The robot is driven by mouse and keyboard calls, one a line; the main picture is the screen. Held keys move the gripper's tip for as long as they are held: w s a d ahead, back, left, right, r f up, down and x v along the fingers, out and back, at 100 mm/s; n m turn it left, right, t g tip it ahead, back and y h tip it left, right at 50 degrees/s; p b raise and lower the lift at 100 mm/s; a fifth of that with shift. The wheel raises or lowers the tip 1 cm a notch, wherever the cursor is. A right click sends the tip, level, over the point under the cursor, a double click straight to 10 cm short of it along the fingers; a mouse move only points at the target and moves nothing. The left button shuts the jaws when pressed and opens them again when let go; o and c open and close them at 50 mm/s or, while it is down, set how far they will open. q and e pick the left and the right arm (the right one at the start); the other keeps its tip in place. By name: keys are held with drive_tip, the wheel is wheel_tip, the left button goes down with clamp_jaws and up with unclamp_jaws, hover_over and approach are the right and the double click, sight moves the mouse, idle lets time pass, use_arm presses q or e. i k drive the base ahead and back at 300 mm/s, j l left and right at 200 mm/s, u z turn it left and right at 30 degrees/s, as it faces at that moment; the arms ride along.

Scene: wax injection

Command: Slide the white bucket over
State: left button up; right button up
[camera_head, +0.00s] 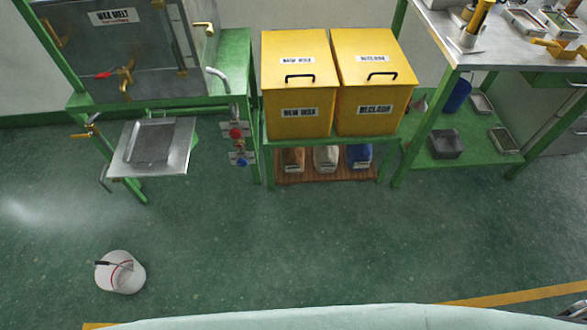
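A white bucket (127,279) stands on the green floor at the lower left. A dark-gripped handle and a thin red curved line show across its top. The bucket stands apart from the other equipment, with bare floor around it.
A wax melt tank (125,55) with a metal tray shelf (168,162) stands at the upper left. Yellow bins (300,85) sit on a green stand. A workbench (455,45) is at the right. The middle floor is clear. A yellow line (520,296) crosses the lower right.

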sight(117, 271)
drive_tip(key=u, duration=1.9)
drive_tip(key=i+l+u, duration=0.35)
drive_tip(key=i+l, duration=0.35)
